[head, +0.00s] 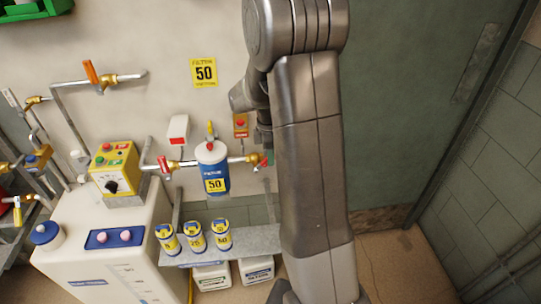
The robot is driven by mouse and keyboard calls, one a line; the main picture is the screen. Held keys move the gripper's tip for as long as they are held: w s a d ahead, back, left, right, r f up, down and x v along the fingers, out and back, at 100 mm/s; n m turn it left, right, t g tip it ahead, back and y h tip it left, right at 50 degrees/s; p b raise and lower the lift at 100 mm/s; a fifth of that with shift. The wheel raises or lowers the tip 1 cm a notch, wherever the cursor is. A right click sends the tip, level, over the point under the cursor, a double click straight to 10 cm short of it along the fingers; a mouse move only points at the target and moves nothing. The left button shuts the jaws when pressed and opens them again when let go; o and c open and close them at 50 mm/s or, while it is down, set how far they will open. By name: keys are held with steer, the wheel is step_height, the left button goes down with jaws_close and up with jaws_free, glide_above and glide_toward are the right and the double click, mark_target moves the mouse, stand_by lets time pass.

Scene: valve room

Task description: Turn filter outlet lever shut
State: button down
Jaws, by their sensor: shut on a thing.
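The blue and white filter housing (212,168) marked 50 hangs on a pipe at the wall. The filter outlet lever (267,158), a small red and green piece at the brass valve, is on the pipe to the right of it. My gripper (264,146) points down at that valve and is shut on the lever. My arm hides much of the jaws and the pipe's right end, so the lever's exact angle is unclear.
A red button box (241,125) is on the wall close behind my gripper. A shelf (256,243) below holds several small blue and yellow cans (195,237). A white tank (95,262) with a yellow control box (116,176) stands left. Floor at the right is clear.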

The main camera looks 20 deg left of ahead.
mark_target(263, 161)
steer(key=a+t+h, duration=0.1)
steer(key=s+a+r+t+h, duration=0.1)
steer(key=h, duration=0.1)
steer(key=shift+s+r+p, duration=0.1)
steer(key=shift+p, duration=0.25)
steer(key=shift+s+a+r+t+h+p, duration=0.15)
steer(key=shift+s+a+t+h, duration=0.25)
steer(key=shift+a+t+h, duration=0.5)
steer(key=shift+s+a+t+h+p, duration=0.15)
steer(key=shift+s+a+t+h, duration=0.25)
steer(key=shift+h, duration=0.9)
steer(key=c, duration=1.5)
jaws_free()
steer(key=shift+o, duration=0.2)
steer(key=shift+a, duration=0.1)
steer(key=b+v, duration=0.1)
steer(key=v, duration=1.2)
steer(key=shift+a+r, duration=0.2)
steer(key=shift+a, duration=0.1)
steer(key=shift+s, duration=0.15)
